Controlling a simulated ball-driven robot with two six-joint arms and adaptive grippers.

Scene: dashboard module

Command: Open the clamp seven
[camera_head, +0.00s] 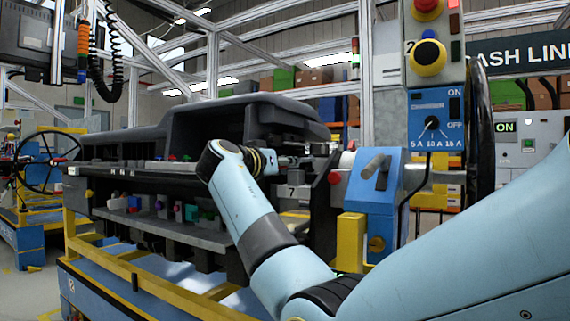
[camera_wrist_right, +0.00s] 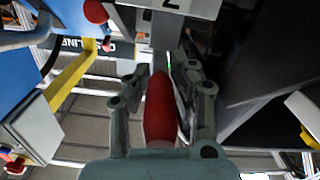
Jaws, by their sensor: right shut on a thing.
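Clamp seven is at the right end of the dashboard fixture in the head view, marked by a plate with the number 7 (camera_head: 293,192). My right gripper (camera_head: 307,160) reaches it just above that plate, and the clamp's lever is mostly hidden there. In the right wrist view, a red clamp handle (camera_wrist_right: 160,105) lies lengthwise between the fingers of my right gripper (camera_wrist_right: 163,72). The fingers are closed on both sides of the handle. The plate also shows upside down at the top of the wrist view (camera_wrist_right: 172,5). My left gripper is not in view.
The dark dashboard module (camera_head: 265,110) sits behind my right gripper. A blue block (camera_head: 372,190) with a grey handle and a yellow bracket (camera_head: 350,240) stand close on its right. A red knob (camera_head: 335,177) is near the fingers. A control box (camera_head: 432,118) stands above right.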

